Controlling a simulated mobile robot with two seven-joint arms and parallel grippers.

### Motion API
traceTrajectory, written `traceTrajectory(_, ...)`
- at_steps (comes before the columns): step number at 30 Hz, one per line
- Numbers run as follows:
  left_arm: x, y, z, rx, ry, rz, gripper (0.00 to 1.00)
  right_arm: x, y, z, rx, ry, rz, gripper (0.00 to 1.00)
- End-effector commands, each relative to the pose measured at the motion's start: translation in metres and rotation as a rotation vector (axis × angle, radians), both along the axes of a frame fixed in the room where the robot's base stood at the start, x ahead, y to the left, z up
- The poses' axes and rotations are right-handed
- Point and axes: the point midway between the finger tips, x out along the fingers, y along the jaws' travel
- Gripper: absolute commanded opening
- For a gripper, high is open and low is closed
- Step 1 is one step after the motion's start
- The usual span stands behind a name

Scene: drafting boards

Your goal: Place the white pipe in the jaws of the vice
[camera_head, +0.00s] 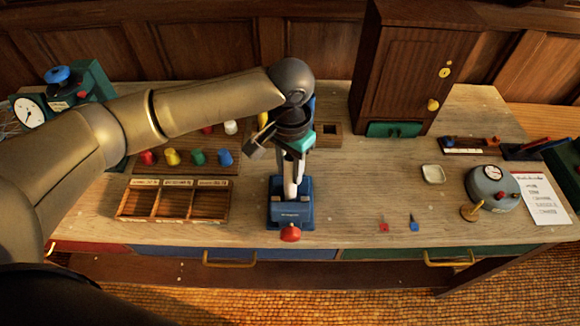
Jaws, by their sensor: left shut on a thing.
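The blue vice (291,212) stands near the front edge of the table, with a red knob (290,233) at its front. My left arm reaches in from the left, and my left gripper (292,152) points down over the vice. It is shut on the white pipe (290,187), which hangs upright below the fingers. The pipe's lower end appears at the vice jaws; I cannot tell whether it is between them or just above. The gripper and wrist hide the pipe's top and the back of the vice. My right gripper is not in view.
A three-part wooden tray (174,202) lies left of the vice, with several coloured pegs (172,157) behind it. A wooden cabinet (410,70) stands at the back right. A small white dish (433,174) and a round grey gauge (492,186) sit right. The table right of the vice is mostly clear.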

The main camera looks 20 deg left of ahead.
Motion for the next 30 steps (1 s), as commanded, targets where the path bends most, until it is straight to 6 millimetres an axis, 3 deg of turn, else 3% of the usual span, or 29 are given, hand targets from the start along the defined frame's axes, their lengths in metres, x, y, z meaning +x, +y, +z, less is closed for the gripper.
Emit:
traceTrajectory(4,0.0,0.0,-0.002,-0.001,0.001,0.0,0.0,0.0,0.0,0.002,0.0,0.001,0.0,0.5)
traceTrajectory(5,0.0,0.0,-0.003,-0.001,0.001,0.0,0.35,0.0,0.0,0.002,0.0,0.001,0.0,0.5)
traceTrajectory(12,0.0,0.0,-0.003,0.0,0.0,0.0,0.62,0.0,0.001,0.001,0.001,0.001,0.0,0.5)
traceTrajectory(23,0.0,0.0,0.003,-0.001,-0.002,-0.001,0.64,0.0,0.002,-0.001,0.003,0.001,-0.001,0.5)
traceTrajectory(30,0.001,-0.001,0.047,-0.003,-0.004,0.0,0.64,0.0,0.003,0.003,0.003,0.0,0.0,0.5)
